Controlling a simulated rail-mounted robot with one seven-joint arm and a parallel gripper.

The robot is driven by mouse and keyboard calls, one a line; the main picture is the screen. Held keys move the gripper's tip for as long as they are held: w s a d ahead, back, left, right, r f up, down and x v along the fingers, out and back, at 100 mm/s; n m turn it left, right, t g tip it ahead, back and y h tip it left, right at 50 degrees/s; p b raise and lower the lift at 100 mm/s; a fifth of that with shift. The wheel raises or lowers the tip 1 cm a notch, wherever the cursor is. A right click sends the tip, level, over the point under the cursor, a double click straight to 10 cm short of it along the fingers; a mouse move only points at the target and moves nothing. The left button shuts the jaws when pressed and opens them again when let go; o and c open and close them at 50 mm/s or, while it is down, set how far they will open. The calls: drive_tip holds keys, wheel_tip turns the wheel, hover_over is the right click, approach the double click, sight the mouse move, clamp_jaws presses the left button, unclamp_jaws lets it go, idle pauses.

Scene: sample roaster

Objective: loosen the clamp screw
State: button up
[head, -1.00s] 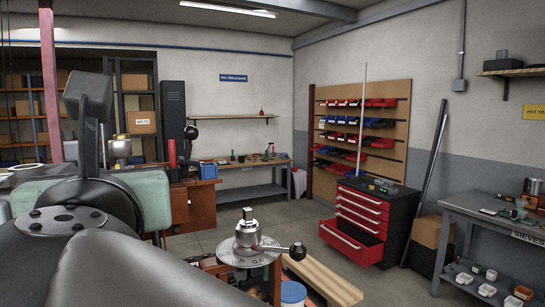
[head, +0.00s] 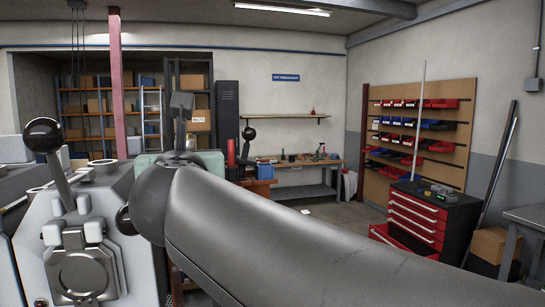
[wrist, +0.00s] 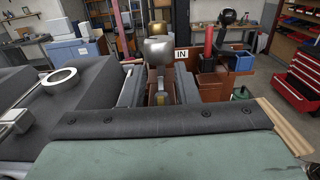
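I cannot pick out the clamp screw with certainty in either view. In the head view, a light-coloured machine (head: 130,268) at the left has a lever with a black ball knob (head: 43,135) and a smaller dark knob (head: 125,220) beside my arm. A round metal fitting (head: 85,275) sits on its front. My arm's grey link crosses the lower middle and hides what lies behind it. In the wrist view, a teal surface (wrist: 160,155) with a dark bolted edge fills the bottom.
In the wrist view, a silver rounded part (wrist: 161,48), a red upright (wrist: 208,40) and a blue bin (wrist: 243,62) stand beyond the teal surface. A flat ring (wrist: 60,77) lies at left. A red drawer cabinet (head: 418,220) stands at right in the head view, with open floor before the workbench.

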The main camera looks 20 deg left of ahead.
clamp_jaws()
